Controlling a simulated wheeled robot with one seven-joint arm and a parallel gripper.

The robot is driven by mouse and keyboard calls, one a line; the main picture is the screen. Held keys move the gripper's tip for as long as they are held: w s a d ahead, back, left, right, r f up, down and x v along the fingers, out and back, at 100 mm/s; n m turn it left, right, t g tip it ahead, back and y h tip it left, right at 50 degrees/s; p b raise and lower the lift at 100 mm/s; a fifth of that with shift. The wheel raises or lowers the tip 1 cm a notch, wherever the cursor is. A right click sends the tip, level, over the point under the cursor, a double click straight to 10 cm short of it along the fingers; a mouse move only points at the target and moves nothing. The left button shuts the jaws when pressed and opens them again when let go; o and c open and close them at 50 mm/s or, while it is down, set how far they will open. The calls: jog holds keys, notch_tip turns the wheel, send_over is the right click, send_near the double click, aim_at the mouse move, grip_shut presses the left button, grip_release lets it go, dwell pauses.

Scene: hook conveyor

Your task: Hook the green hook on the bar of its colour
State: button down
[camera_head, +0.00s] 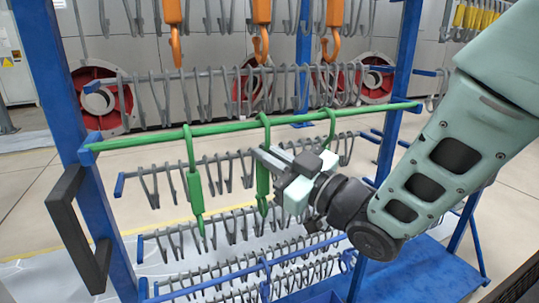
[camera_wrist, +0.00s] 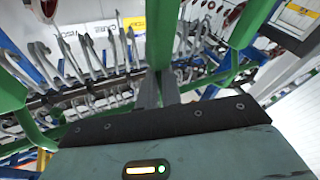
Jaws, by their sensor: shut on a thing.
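The green bar (camera_head: 150,140) runs across the blue rack in the head view. Three green hooks are at the bar: a left one (camera_head: 195,190), a middle one (camera_head: 263,183) and a right one (camera_head: 331,122), whose lower part is hidden behind my gripper. My gripper (camera_head: 264,156) is shut on the middle green hook, below the bar. This hook is about upright and its top loop appears to be over the bar. In the wrist view, my gripper's fingers (camera_wrist: 160,92) close on the green hook (camera_wrist: 162,38), with green parts on both sides.
Grey bars with many grey hooks (camera_head: 150,180) hang below and behind the green bar. Orange hooks (camera_head: 261,45) hang above. Blue uprights (camera_head: 60,75) frame the rack, and a black handle-like frame (camera_head: 66,200) sticks out at left. Yellow hooks (camera_head: 480,17) are far right.

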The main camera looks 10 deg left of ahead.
jog(key=c, duration=1.5)
grip_release()
jog(key=shift+s, duration=0.1)
jog(key=shift+d, duration=0.1)
